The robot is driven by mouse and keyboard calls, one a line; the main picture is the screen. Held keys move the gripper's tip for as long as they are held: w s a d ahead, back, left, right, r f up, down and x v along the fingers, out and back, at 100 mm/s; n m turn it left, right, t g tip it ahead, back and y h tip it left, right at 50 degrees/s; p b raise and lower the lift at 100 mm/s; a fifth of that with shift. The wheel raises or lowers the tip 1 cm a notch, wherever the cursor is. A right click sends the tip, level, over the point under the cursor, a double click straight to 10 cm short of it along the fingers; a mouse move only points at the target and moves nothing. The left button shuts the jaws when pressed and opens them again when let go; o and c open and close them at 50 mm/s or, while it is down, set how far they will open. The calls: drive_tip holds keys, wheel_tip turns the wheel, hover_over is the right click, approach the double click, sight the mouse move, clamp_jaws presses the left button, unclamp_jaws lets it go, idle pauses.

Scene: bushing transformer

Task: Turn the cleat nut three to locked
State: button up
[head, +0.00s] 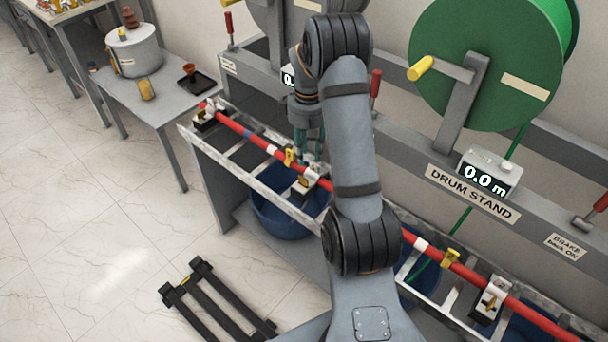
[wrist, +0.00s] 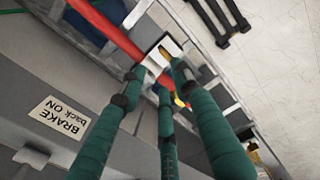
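My gripper (head: 308,150) has green fingers and points down above the middle visible cleat (head: 306,182), a pale block on the red cable (head: 341,191). In the wrist view its three fingers (wrist: 158,76) are spread apart around that pale cleat (wrist: 162,54), with nothing clearly held between them. The nut is largely hidden, and I cannot tell its angle or whether the fingertips touch it. Other cleats sit on the cable at the left (head: 210,117) and at the lower right (head: 490,298). No cleat number is readable.
A ladder-like tray (head: 240,158) carries the cable, with yellow clips (head: 450,257) on it. Blue bins (head: 281,218) stand below. The drum stand (head: 472,192) and green drum (head: 488,65) rise behind. A black frame (head: 215,300) lies on the otherwise open floor.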

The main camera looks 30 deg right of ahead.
sight(303, 181)
drive_tip(key=f+p, duration=0.1)
drive_tip(key=f, duration=0.9)
drive_tip(key=shift+w+a+f+p, duration=0.15)
drive_tip(key=shift+w+a+p, duration=0.05)
drive_tip(key=shift+p, duration=0.15)
drive_tip(key=shift+c, duration=1.2)
clamp_jaws()
